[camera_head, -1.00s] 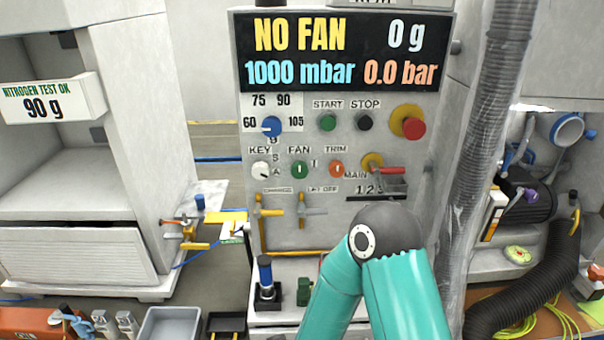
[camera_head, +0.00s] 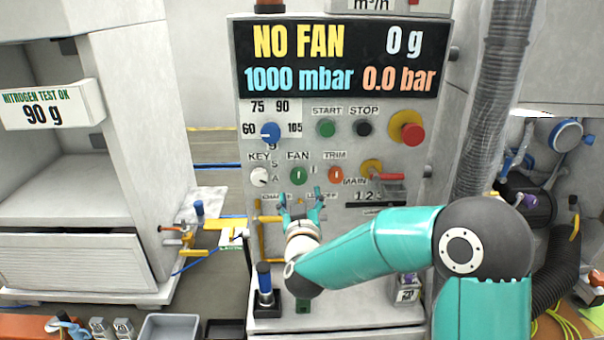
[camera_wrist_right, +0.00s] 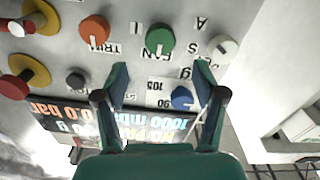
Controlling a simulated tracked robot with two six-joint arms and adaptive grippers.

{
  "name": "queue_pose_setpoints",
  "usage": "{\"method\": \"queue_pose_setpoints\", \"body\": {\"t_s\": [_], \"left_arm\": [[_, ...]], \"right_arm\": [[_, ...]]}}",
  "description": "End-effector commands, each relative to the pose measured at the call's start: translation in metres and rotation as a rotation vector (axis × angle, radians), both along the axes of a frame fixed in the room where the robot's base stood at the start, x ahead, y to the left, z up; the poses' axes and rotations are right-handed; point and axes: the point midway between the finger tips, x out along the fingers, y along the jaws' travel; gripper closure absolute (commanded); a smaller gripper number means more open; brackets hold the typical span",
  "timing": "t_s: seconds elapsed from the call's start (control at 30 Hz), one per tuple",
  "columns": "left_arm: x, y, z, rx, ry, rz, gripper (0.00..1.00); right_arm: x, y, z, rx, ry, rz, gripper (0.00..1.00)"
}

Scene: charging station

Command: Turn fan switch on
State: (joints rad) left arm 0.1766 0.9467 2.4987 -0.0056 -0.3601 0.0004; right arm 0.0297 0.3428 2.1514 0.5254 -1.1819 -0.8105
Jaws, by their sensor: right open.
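The fan switch (camera_head: 298,176) is a round green knob with a pale pointer line, under the label FAN on the grey control panel (camera_head: 345,140). The display above reads NO FAN. In the right wrist view the green fan knob (camera_wrist_right: 160,39) lies just beyond my fingertips, near the middle between them. My right gripper (camera_head: 301,195) is open and empty, just below the fan knob in the head view, with its fingers pointing toward the panel. The right wrist view shows both fingers (camera_wrist_right: 164,85) spread apart. No contact with the knob shows. My left gripper is not in view.
The white key knob (camera_head: 260,177) and the orange trim knob (camera_head: 336,175) flank the fan knob closely. A blue knob (camera_head: 270,132), green start button (camera_head: 326,128), black stop button (camera_head: 363,128) and red button (camera_head: 413,134) sit above. Yellow valve handles lie below.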

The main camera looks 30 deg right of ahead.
Motion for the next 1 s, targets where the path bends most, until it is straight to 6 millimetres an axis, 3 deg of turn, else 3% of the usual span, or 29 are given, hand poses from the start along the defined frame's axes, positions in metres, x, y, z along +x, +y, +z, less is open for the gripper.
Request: {"method": "queue_pose_setpoints", "body": {"t_s": [0.2, 0.4, 0.87, 1.0], "left_arm": [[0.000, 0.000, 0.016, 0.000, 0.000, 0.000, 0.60], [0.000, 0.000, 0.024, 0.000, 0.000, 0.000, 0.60], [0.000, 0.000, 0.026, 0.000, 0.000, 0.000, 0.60], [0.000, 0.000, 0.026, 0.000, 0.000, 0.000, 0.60]], "right_arm": [[0.041, -0.026, 0.001, 0.000, 0.002, -0.002, 0.30], [0.067, -0.041, 0.001, 0.000, 0.002, 0.000, 0.30], [0.079, -0.049, -0.001, 0.001, 0.002, 0.001, 0.30], [0.079, -0.049, -0.001, 0.001, 0.002, 0.000, 0.48]]}}
